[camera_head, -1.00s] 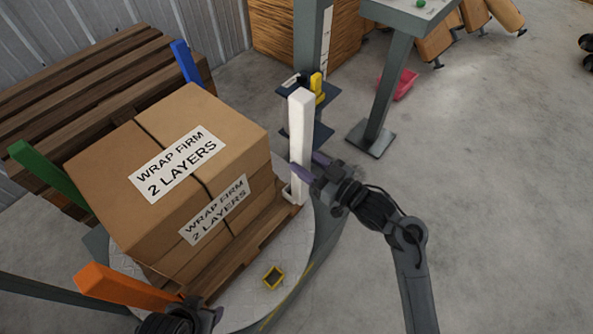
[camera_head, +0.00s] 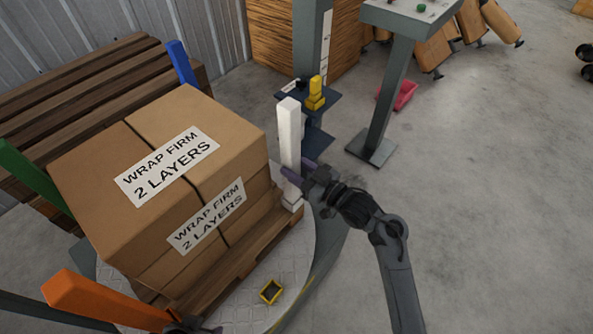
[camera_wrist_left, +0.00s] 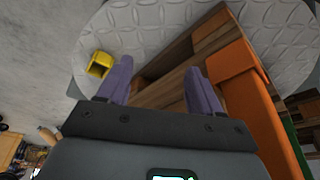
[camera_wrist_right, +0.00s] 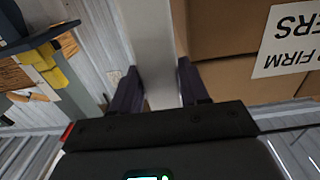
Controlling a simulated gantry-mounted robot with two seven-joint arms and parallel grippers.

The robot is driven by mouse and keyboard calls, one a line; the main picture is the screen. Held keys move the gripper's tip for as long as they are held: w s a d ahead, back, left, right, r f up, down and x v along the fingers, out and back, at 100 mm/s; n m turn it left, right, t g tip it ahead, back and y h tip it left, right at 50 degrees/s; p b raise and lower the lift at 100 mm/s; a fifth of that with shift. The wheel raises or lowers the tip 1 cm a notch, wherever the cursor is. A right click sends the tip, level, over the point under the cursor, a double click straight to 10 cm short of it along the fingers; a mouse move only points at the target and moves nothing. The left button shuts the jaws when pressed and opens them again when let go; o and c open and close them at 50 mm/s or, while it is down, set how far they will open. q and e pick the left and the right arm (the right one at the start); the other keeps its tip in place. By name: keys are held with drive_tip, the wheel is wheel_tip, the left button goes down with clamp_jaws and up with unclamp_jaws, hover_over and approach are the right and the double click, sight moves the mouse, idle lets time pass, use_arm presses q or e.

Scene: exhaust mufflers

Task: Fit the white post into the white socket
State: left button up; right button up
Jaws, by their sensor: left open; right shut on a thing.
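The white post (camera_head: 289,135) stands near upright at the right corner of the pallet in the head view. My right gripper (camera_head: 297,171) is shut on it at about mid-height; the post (camera_wrist_right: 152,50) also shows between the fingers in the right wrist view. The white socket (camera_head: 293,207) is at the post's foot by the pallet corner. The post's lower end lines up with it, but whether it is inside I cannot tell. My left gripper (camera_wrist_left: 160,85) is open and empty in the left wrist view, beside the orange post (camera_wrist_left: 255,115), with none of it between the fingers.
A yellow socket (camera_head: 271,291) lies empty on the round turntable plate. Blue (camera_head: 185,62), green (camera_head: 32,178) and orange (camera_head: 100,300) posts stand at other corners.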

idle(0.3)
drive_tip(key=o, duration=1.1)
drive_tip(key=shift+f, duration=0.15)
